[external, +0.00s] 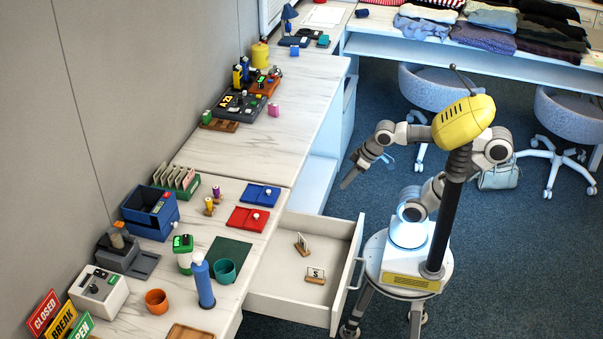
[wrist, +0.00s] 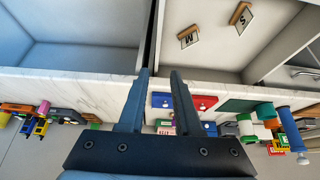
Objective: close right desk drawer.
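The desk drawer (external: 304,292) is pulled far out from under the marble-topped desk (external: 177,245), with its white front (external: 347,276) facing my base. Inside it lie two small wooden blocks with white cards, one near the middle (external: 302,244) and one marked S (external: 315,276). The open drawer (wrist: 213,61) also shows in the wrist view, upside down. My gripper (external: 350,179) is in the air beyond the drawer, apart from it. In the wrist view its two fingers (wrist: 160,78) are spread with nothing between them.
My base stands close to the drawer front. A blue bottle (external: 201,281), a teal mug (external: 225,271), a red tray (external: 247,219) and a blue tray (external: 258,194) stand on the desk near the drawer.

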